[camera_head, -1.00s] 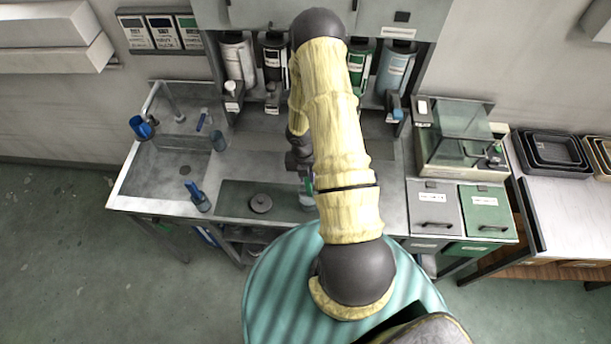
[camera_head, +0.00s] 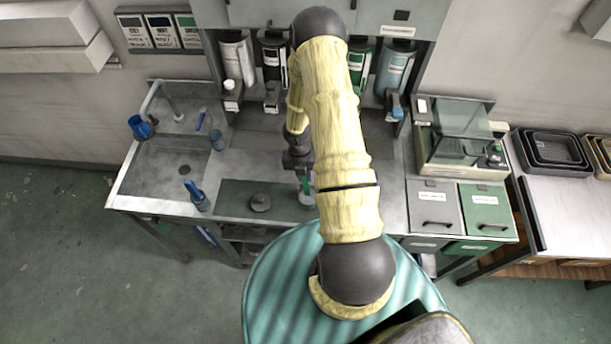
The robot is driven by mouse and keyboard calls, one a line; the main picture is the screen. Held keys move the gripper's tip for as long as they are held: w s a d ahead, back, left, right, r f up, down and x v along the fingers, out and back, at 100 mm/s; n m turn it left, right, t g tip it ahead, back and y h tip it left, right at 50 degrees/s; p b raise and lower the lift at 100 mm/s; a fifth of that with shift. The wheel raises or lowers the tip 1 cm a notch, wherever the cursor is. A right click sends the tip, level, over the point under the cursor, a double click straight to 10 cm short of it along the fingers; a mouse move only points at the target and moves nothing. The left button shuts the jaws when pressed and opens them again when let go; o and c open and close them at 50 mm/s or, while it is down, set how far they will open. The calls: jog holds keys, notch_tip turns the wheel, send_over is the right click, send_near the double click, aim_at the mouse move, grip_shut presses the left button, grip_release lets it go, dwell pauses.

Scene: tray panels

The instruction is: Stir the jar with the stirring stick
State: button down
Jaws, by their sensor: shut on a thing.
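A small clear jar (camera_head: 307,201) stands at the right end of the dark green mat on the counter, partly hidden by my arm. My gripper (camera_head: 304,175) is right above the jar, pointing down, and is small and partly covered by my forearm. It is shut on a thin green piece, which looks like the stirring stick (camera_head: 308,186). The stick runs down towards the jar's mouth. I cannot tell how deep its lower end is in the jar.
A round dark lid-like disc (camera_head: 260,202) lies on the mat (camera_head: 235,187). A blue-topped container (camera_head: 198,197) stands left of it. A sink (camera_head: 172,170) is at the left. Several dispensers line the back, including a white one (camera_head: 237,62). Grey (camera_head: 433,205) and green (camera_head: 485,210) bins are at the right.

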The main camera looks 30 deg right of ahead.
jog(key=shift+s+a, duration=0.35)
jog(key=shift+s, duration=0.1)
jog(key=shift+r, duration=0.1)
jog(key=shift+w+r+p, duration=0.1)
jog(key=shift+r+p, duration=0.2)
jog(key=shift+r, duration=4.3)
